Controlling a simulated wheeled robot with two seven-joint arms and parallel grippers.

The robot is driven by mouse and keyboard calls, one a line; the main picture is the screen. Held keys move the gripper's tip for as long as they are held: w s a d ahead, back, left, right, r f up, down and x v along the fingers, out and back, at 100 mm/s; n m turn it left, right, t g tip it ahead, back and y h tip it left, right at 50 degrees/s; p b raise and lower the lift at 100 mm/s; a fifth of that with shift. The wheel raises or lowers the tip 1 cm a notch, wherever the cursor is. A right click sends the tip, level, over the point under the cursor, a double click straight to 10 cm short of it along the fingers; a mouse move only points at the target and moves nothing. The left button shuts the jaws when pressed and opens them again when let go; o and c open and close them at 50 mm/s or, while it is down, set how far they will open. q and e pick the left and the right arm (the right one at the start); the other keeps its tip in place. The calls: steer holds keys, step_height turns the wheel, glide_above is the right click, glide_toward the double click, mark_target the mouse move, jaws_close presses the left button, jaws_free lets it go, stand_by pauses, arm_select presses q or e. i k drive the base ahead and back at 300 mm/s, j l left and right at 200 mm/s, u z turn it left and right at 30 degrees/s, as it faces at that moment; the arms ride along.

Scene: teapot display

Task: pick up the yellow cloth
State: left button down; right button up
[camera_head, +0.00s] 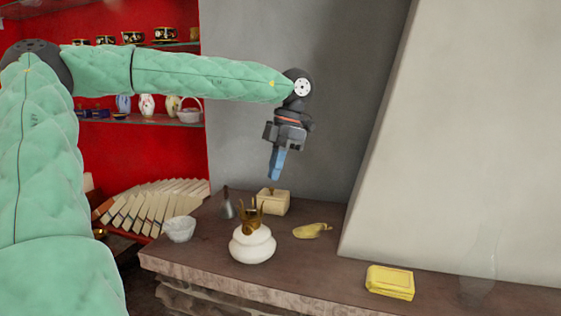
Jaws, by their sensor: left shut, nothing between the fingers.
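The yellow cloth (389,283) looks like a neat folded block. It lies flat near the front edge of the brown stone-edged ledge (330,278), right of centre. My left gripper (275,176) hangs with its blue fingers pointing down, shut and empty. It is above the back part of the ledge, well up and to the left of the cloth, and apart from it. My right gripper is not in view.
A white pot with a brass top (252,243), a cream box (273,201), a small grey bell (228,206), a white bowl (179,229) and a yellowish object (312,230) stand left of the cloth. A sloping pale wall (470,140) rises behind it.

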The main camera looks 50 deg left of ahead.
mark_target(397, 283)
steer(key=k, duration=1.5)
